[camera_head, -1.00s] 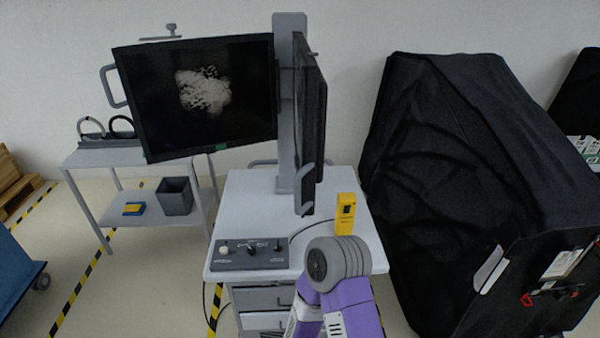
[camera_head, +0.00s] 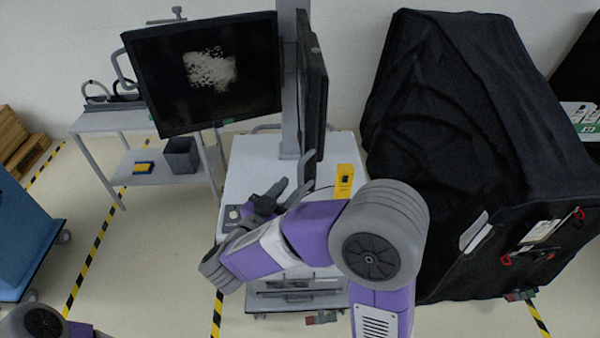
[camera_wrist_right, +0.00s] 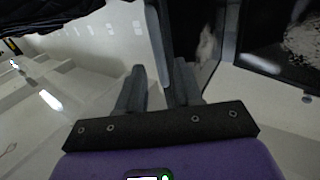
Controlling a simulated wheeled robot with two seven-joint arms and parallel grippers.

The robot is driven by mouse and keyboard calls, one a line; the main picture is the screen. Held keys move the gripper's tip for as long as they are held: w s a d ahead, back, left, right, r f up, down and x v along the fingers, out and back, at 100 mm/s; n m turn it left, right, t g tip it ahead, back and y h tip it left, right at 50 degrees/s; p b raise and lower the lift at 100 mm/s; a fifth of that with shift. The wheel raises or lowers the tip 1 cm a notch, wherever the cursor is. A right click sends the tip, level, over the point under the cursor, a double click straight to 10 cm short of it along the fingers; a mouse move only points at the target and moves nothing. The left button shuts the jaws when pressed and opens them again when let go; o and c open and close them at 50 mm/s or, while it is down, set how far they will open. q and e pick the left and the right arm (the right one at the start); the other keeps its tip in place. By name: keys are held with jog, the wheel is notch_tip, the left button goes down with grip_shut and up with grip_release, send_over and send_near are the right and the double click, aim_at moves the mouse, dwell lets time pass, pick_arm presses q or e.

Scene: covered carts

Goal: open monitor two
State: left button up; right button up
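Two monitors hang on a grey column (camera_head: 289,80). The left monitor (camera_head: 160,95) faces me with a pale cloud-like image. The other monitor (camera_head: 313,95) is turned almost edge-on at the column's right side, with a grey handle (camera_head: 309,186) at its lower edge. My right gripper (camera_head: 287,189) is open just left of this handle, above the cart top. In the right wrist view, my right gripper (camera_wrist_right: 158,85) has its fingers apart, with a grey bar (camera_wrist_right: 154,45), apparently the handle, seen between them. Contact cannot be told. My left gripper is out of view.
The white cart top (camera_head: 245,165) carries a control panel (camera_head: 232,213), partly hidden by my right arm, and a yellow device (camera_head: 344,181). A black-covered cart (camera_head: 470,110) stands close on the right. A side table (camera_head: 110,122) stands at left.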

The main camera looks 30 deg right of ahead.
aim_at(299, 179)
jog(key=x, duration=0.5)
jog(key=shift+p, duration=0.35)
grip_shut()
